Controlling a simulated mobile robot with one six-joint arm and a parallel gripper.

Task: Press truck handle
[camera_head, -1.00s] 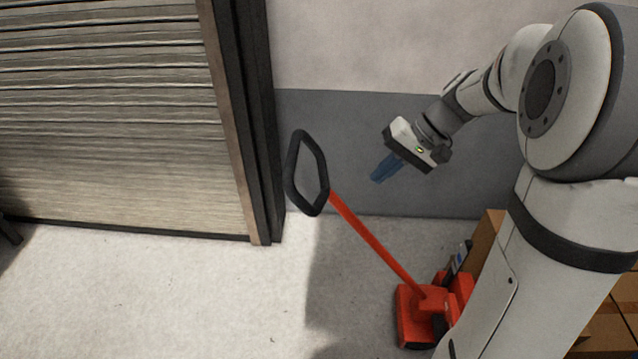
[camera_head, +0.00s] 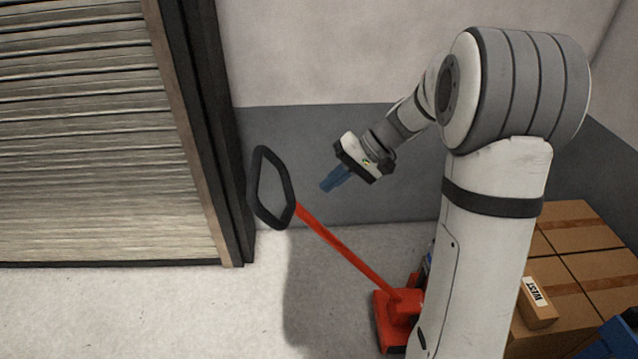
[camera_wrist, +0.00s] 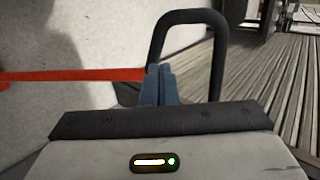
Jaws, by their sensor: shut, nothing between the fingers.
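The truck's black loop handle (camera_head: 257,190) stands upright at the top of a slanting red shaft (camera_head: 345,250). The shaft runs down to the red truck base (camera_head: 392,322), partly hidden behind my arm. My gripper (camera_head: 329,184) has blue fingers, shut and empty, pointing down and left towards the handle. In the head view it is to the right of the loop. In the wrist view the shut fingers (camera_wrist: 158,84) appear in front of the handle (camera_wrist: 216,50), over its left side near the end of the red shaft (camera_wrist: 80,75). I cannot tell whether they touch.
A slatted shutter door (camera_head: 90,140) with a dark frame stands at the left. A grey and white wall (camera_head: 330,130) is behind the handle. Cardboard boxes (camera_head: 575,255) are at the right behind my arm. The concrete floor (camera_head: 170,310) at the lower left is clear.

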